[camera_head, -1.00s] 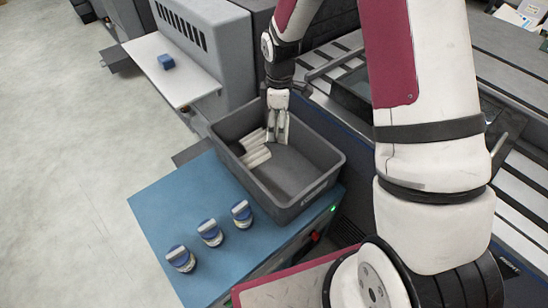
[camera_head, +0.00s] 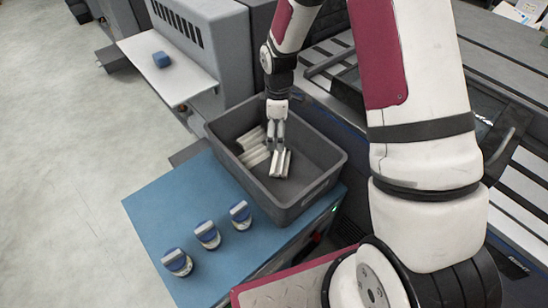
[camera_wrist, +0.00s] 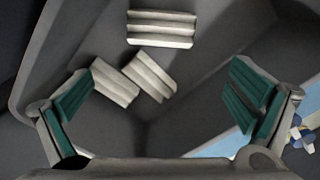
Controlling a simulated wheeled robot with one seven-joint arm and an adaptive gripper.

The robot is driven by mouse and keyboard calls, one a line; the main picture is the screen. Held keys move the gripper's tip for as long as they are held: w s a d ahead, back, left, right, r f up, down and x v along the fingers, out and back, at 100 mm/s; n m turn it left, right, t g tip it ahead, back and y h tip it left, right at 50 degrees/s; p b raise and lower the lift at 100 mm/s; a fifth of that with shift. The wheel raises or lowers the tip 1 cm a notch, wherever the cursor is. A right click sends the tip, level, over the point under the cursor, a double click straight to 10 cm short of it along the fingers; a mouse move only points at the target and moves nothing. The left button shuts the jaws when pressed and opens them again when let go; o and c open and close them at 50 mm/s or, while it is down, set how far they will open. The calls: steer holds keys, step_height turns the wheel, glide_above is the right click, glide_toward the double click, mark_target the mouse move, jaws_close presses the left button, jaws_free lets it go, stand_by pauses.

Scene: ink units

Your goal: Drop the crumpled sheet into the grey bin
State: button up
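The grey bin (camera_head: 327,183) stands on the far end of a blue-topped table. Several pale, ridged pieces (camera_head: 251,140) lie in its left part, and three show in the wrist view (camera_wrist: 162,28). I cannot tell whether one of them is the crumpled sheet; no separate crumpled sheet shows. The pieces lie beyond the fingertips.
Three blue-and-white knob-like objects (camera_head: 207,234) stand on the blue tabletop (camera_head: 165,205). A white shelf (camera_head: 165,70) on a grey machine holds a small blue block (camera_head: 162,59). Machinery stands behind and right of the bin. The floor at left is clear.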

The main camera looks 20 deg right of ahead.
steer(key=shift+r, duration=0.1)
step_height(320, 180, up, 12)
stand_by(0.5)
steer(key=s+r+m+t+p, duration=0.25)
steer(key=s+r+m, duration=0.35)
steer(key=s+r, duration=1)
steer(key=s+r+m+t+p, duration=0.1)
steer(key=s+r+m+p, duration=0.1)
steer(key=s, duration=0.6)
steer(key=s+r+m+p, duration=0.2)
steer(key=s+r+m, duration=0.3)
steer(key=s, duration=0.3)
steer(key=shift+r+t, duration=0.35)
steer(key=shift+r, duration=0.45)
steer(key=shift+d, duration=0.2)
